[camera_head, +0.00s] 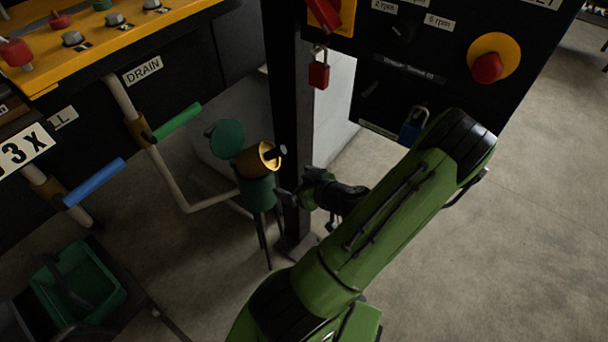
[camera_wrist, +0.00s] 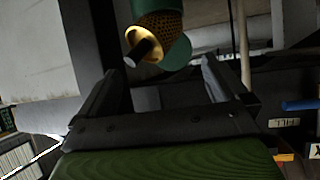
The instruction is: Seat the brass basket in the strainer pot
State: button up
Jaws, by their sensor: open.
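The brass basket (camera_head: 263,157) is at the mouth of the green strainer pot (camera_head: 257,192), with its bright rim and some of its body showing above the pot. It looks tilted. A short stub handle (camera_head: 282,150) sticks out of it. In the wrist view the basket's perforated wall (camera_wrist: 158,27) shows between its rim and the pot (camera_wrist: 152,5). How deep it sits is hidden. The pot's round green lid (camera_head: 226,138) stands open to the left. My gripper (camera_head: 284,197) is open and empty, right of the pot and below the basket. Its fingers (camera_wrist: 160,68) show apart from the basket.
A black post (camera_head: 289,100) stands close behind the pot. A control panel (camera_head: 430,60) with a red padlock (camera_head: 318,72) and a blue padlock (camera_head: 413,126) is above my arm. Pipes with green (camera_head: 177,121) and blue (camera_head: 93,183) handles are left. A green crate (camera_head: 110,295) sits lower left.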

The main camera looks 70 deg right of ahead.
aim_at(267, 177)
jog(key=i+j+z, duration=0.1)
jog(key=i+z, duration=0.15)
jog(key=z, duration=0.15)
jog(key=i+j+z, duration=0.15)
jog(key=z, duration=0.25)
jog(key=i+j+z, duration=0.25)
jog(key=z, duration=0.15)
